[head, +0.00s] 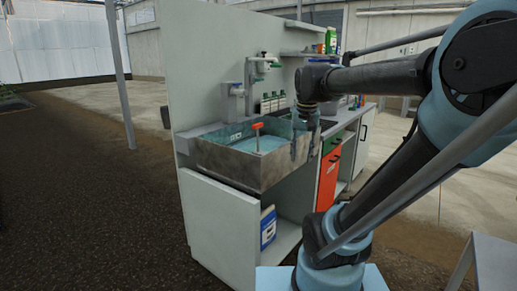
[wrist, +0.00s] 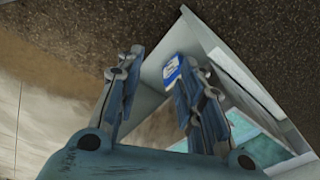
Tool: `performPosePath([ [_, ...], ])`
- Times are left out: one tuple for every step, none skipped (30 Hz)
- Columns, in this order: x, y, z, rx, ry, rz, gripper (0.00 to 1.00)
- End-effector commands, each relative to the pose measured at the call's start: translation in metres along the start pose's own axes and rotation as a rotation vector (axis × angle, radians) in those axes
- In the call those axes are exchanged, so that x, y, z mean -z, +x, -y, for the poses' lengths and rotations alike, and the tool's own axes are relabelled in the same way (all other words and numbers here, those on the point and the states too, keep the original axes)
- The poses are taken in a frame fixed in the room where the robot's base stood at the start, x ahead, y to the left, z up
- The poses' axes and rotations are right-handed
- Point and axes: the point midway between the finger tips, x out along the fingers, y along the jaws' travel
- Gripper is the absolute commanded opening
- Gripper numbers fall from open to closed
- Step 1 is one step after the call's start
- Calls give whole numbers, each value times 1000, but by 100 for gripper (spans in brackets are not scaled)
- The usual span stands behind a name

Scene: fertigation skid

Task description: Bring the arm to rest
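My arm reaches across from the right in the head view, over the right end of the grey sink tank (head: 228,167). My gripper (head: 303,152) hangs pointing down at the tank's right end. Whether it touches the rim I cannot tell. In the wrist view the gripper (wrist: 157,62) shows two blue-grey fingers standing apart, with nothing held between them. The tank holds bluish liquid, and a red-topped handle (head: 258,126) stands up in it.
A white jug with a blue label (head: 268,228) stands on the shelf below the tank. A tall panel (head: 205,65) backs the skid, with a tap (head: 262,66) and several bottles (head: 270,103) before it. An orange cabinet front (head: 328,180) is to the right. Open floor lies left.

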Motion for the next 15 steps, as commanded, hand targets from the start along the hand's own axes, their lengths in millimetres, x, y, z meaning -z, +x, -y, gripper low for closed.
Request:
performPosePath([
  [-14,14,-10,0,-18,-6,35],
  [-21,22,-15,0,-34,-10,35],
  [-31,32,-22,1,-53,-16,35],
  [-38,40,-26,1,-68,-21,35],
  [-45,48,-31,1,-82,-26,35],
  [-54,60,-37,0,-102,-32,35],
  [-62,68,-41,0,-117,-36,35],
  [-68,77,-45,-1,-132,-40,35],
  [-77,88,-51,-2,-151,-45,35],
  [-84,96,-54,-3,-163,-49,35],
  [-89,104,-57,-3,-177,-53,35],
  [-96,113,-61,-4,-194,-58,35],
  [-101,119,-64,-5,-204,-61,35],
  [-106,125,-66,-6,-214,-64,35],
  [-111,132,-69,-7,-225,-67,35],
])
